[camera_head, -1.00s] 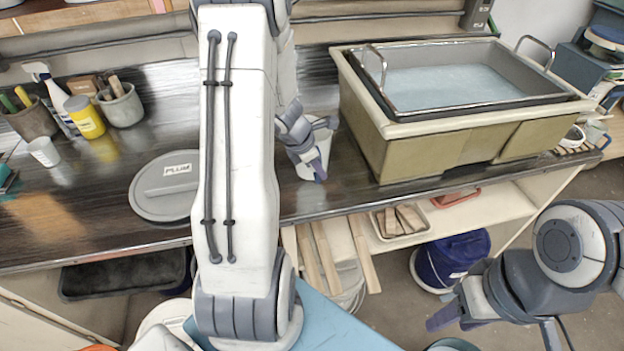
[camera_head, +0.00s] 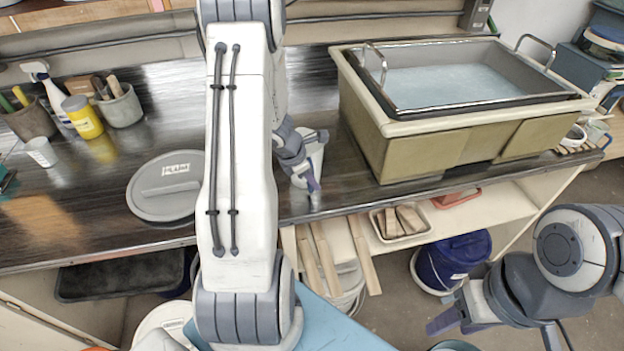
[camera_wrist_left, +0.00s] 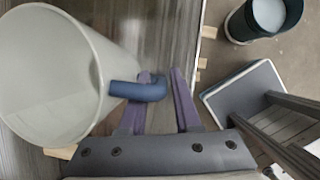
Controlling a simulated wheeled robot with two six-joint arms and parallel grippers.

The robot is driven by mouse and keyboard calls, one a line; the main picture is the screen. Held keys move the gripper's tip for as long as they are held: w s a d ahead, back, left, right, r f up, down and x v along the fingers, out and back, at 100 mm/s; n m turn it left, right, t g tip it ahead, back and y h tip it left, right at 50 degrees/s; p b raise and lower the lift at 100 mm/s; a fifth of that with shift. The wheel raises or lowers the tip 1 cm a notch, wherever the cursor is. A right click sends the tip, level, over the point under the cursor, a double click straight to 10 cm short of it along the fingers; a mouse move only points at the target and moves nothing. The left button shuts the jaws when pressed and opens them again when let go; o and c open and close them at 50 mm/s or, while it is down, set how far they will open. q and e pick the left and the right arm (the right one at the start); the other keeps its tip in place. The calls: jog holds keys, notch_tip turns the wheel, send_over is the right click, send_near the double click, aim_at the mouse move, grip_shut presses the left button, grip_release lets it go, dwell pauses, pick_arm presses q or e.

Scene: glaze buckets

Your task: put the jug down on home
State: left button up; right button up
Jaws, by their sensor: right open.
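The jug (camera_head: 316,152) is a pale, tapered vessel near the front edge of the dark counter, left of the basin. In the left wrist view the jug (camera_wrist_left: 45,80) shows its open mouth, with its blue handle (camera_wrist_left: 132,91) pointing right. My left gripper (camera_head: 308,184) is at the handle in front of the jug. In the wrist view its purple fingers (camera_wrist_left: 162,78) stand on both sides of the handle's outer part. I cannot tell whether the jug's base touches the counter. No marking for home can be made out. My right gripper (camera_head: 452,318) is open, low at the right.
A large basin (camera_head: 430,128) stands right of the jug. A round grey lid (camera_head: 150,205) lies to the left on the counter (camera_head: 110,215). A small cup (camera_head: 41,152), a yellow jar (camera_head: 83,118) and tool pots are farther left. A blue bucket (camera_head: 455,262) stands below.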

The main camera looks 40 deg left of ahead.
pick_arm(q)
jog(key=shift+o, duration=0.4)
jog(key=shift+r, duration=0.25)
jog(key=p+v, duration=0.4)
jog(key=v, duration=0.7)
jog(key=s+d+r+m+g+h, duration=0.1)
jog(key=d+r+m, duration=0.2)
jog(key=d+m, duration=0.6)
jog(key=s+d+r+m+g+h, duration=0.1)
jog(key=d+r+m, duration=0.35)
jog(key=d, duration=0.75)
jog(key=s+d+r+m+g+y, duration=0.1)
jog(key=s+d+m, duration=0.5)
jog(key=m, duration=0.6)
jog(key=s+d+r+m+g+y, duration=0.1)
jog(key=s+d+m, duration=0.4)
jog(key=s+m, duration=0.5)
jog(key=shift+s+d+r+m+y, duration=0.4)
jog(key=shift+r+m, duration=0.05)
jog(key=shift+m, duration=0.5)
